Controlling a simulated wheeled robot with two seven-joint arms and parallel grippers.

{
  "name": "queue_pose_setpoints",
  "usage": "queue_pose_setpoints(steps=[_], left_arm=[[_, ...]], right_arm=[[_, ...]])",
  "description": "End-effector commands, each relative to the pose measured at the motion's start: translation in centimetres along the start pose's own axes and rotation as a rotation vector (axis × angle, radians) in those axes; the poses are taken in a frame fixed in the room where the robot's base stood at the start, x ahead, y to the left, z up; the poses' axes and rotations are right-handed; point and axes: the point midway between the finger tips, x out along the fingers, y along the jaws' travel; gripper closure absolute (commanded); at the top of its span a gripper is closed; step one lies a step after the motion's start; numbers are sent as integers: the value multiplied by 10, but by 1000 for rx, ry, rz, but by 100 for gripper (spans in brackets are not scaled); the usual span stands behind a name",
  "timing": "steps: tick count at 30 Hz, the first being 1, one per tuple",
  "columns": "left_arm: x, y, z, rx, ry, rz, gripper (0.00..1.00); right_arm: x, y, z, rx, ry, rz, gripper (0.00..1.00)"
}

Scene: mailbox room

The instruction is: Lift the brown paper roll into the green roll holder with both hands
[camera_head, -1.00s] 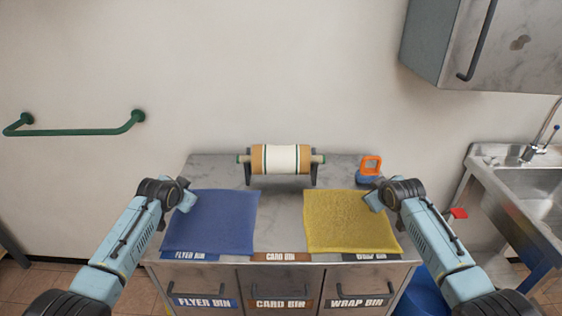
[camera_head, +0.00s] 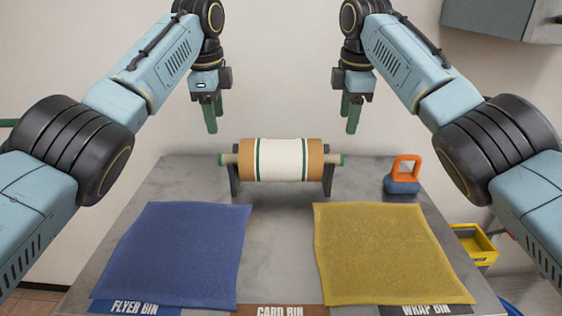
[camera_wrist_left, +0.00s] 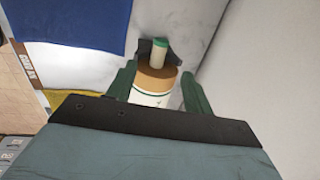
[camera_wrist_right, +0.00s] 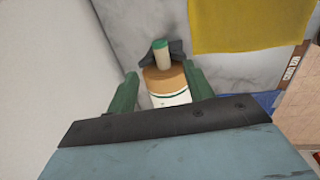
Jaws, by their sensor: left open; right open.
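The paper roll (camera_head: 281,160) is brown at its ends with a white, green-striped band in the middle. It lies level on a rod with green tips, resting in a dark two-post stand (camera_head: 234,184) on the grey counter. My left gripper (camera_head: 210,117) is open and empty, above the roll's left end. My right gripper (camera_head: 350,117) is open and empty, above its right end. Both point down, apart from the roll. The roll's left end shows between the fingers in the left wrist view (camera_wrist_left: 157,84), its right end in the right wrist view (camera_wrist_right: 164,82). No separate green holder is distinguishable.
A blue mat (camera_head: 172,254) and a yellow mat (camera_head: 392,253) lie on the counter (camera_head: 278,235) in front, with bare metal between them. An orange-and-blue object (camera_head: 404,175) stands right of the roll. A wall cabinet (camera_head: 500,18) hangs at upper right. A yellow crate (camera_head: 474,243) is beyond the counter's right edge.

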Motion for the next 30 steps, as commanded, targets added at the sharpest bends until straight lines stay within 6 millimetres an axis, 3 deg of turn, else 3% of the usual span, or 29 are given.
queue_pose_setpoints(steps=[8, 24, 30], left_arm=[[9, 0, 0, -2, 0, -1, 49], [106, 0, 0, -4, 0, 1, 49], [128, 0, 0, -3, 1, 0, 49]], right_arm=[[10, 0, 0, 2, 0, -2, 48], [107, 0, 0, 3, 1, -2, 48], [128, 0, 0, 4, 1, -1, 48]])
